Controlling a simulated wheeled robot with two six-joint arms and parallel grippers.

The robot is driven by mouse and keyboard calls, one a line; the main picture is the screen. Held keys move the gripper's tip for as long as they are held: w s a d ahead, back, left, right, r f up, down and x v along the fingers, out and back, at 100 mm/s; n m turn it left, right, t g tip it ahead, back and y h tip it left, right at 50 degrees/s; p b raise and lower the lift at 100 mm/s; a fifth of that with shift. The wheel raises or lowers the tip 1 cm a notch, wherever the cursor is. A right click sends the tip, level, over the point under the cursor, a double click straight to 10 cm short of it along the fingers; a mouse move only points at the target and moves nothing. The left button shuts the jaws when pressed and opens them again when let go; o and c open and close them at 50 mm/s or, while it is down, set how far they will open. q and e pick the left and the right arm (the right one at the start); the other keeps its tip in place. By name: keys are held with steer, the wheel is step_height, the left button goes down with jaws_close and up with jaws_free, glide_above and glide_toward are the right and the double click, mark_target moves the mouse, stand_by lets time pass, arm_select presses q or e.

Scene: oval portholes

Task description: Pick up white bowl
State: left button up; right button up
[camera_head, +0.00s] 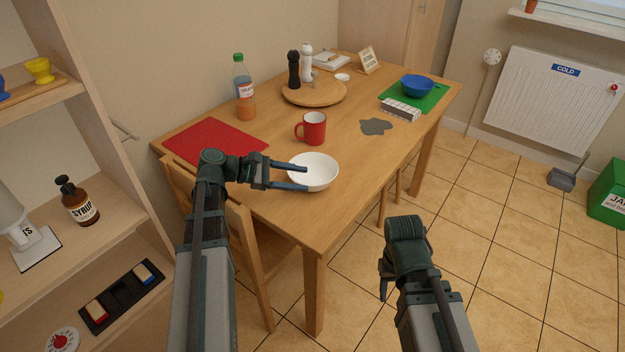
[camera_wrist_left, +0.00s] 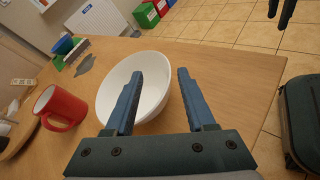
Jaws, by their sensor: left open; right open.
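The white bowl (camera_head: 318,172) stands upright near the front edge of the wooden table, and it looks empty. My right gripper (camera_head: 384,278) hangs low over the floor, right of the table.
A red mug (camera_head: 314,128) stands just behind the bowl. A red mat (camera_head: 215,143) lies to the left, with a bottle (camera_head: 244,95) behind it. A grey patch (camera_head: 376,127) lies to the right. A chair (camera_head: 252,262) is at the table's front. The table (camera_head: 362,160) is bare right of the bowl.

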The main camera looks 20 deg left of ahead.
arm_select(q)
steer(key=shift+d+f, duration=0.15)
steer(key=shift+d, duration=0.1)
steer(key=b+x, duration=0.1)
steer(key=x, duration=0.1)
steer(key=b+x, duration=0.1)
steer(key=x, duration=0.1)
steer(key=shift+d+f+b, duration=0.25)
steer(key=shift+f+b, duration=0.1)
steer(key=shift+f, duration=0.15)
steer(key=shift+d, duration=0.15)
jaws_close()
stand_by(0.9)
